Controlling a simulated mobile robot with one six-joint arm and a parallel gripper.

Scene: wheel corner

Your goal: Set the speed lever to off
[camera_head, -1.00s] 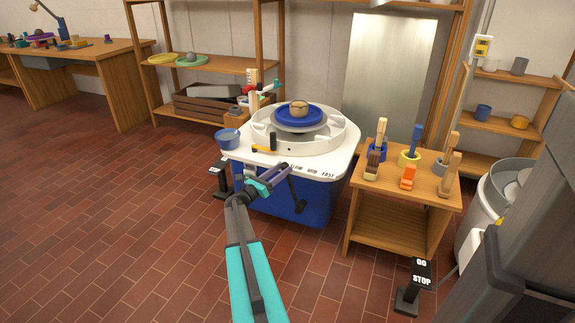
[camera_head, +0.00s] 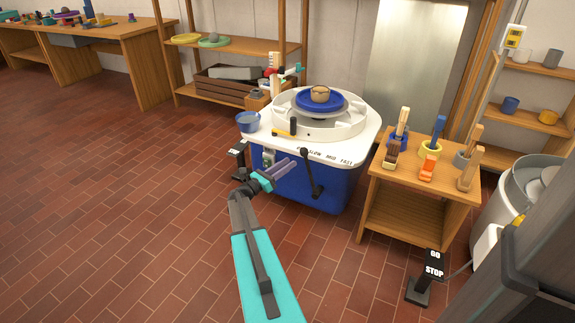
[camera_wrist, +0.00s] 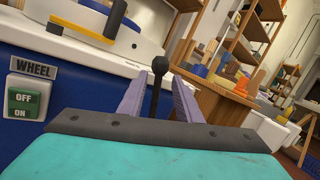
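The speed lever (camera_head: 309,170) is a black rod with a round knob at the front of the pottery wheel (camera_head: 330,135). It stands just below the words SLOW, MID and FAST on the white top's front edge. Its knob covers the left end of the lettering, so I cannot tell its setting. My gripper (camera_head: 288,168), with purple fingers, is open and empty just left of the lever in the head view. In the wrist view the lever knob (camera_wrist: 160,65) shows between the open fingertips (camera_wrist: 160,82), apparently just beyond them.
A WHEEL switch (camera_wrist: 25,98) with OFF and ON is on the blue front, left of my gripper. A GO/STOP pedal (camera_head: 430,275) stands on the floor at right. A wooden tool stand (camera_head: 420,195) is right of the wheel.

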